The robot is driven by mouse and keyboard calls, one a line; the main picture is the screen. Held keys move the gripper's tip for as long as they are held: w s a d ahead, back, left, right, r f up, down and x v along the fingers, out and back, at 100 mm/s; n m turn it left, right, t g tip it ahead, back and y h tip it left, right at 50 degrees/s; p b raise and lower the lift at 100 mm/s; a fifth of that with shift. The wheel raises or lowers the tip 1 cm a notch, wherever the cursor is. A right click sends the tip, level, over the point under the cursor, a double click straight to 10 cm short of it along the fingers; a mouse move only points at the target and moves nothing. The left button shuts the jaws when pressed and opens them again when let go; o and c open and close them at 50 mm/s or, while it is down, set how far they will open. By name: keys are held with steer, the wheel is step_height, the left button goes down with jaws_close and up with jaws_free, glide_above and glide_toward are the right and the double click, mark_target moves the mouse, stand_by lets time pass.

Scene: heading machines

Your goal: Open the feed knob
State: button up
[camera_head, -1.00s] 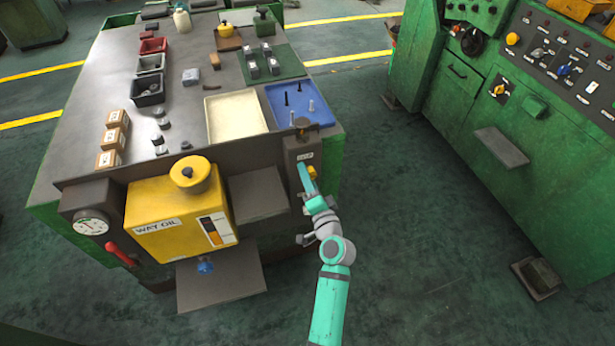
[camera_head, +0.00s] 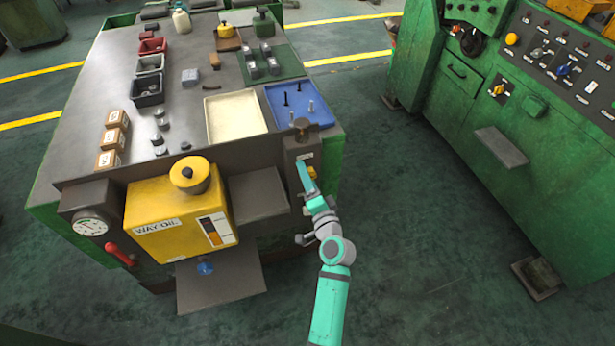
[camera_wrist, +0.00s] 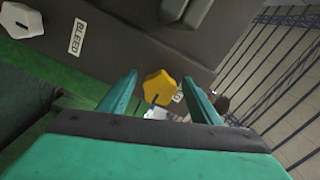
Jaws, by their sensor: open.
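A yellow lobed knob (camera_wrist: 158,88) with a dark mark line sits between the spread fingers of my gripper (camera_wrist: 160,77) in the wrist view. A gap shows on each side of it, and I cannot tell any contact. A small label beside it is partly hidden by the right finger, so its word is unreadable. In the head view the yellow knob (camera_head: 313,173) shows on the dark block at the bench's front right corner, partly behind my gripper (camera_head: 303,177). My gripper is open and holds nothing.
A grey knob (camera_wrist: 24,18) stands by a BLEED label (camera_wrist: 78,36) in the wrist view. In the head view, the yellow WAY OIL box (camera_head: 180,213), a red lever (camera_head: 119,253) and a blue knob (camera_head: 205,267) are left of my arm. A green machine (camera_head: 530,150) stands right, across clear floor.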

steer(key=v, duration=1)
steer(key=shift+s+d, duration=0.15)
steer(key=shift+s, duration=0.25)
steer(key=s+f+n+g+h, duration=0.1)
steer(key=s+f+h, duration=0.3)
steer(key=s, duration=0.5)
steer(key=s+f+n+g+h, duration=0.1)
steer(key=s+f+n, duration=0.1)
steer(key=s+f, duration=0.55)
steer(key=s+a+r+n, duration=0.1)
steer(key=s+r+n, duration=0.2)
steer(key=s, duration=0.7)
steer(key=s+a+r+n, duration=0.2)
steer(key=s+r+n, duration=0.2)
steer(key=s, duration=0.7)
step_height(320, 180, up, 3)
steer(key=shift+f+h, duration=0.15)
steer(key=shift+h, duration=0.15)
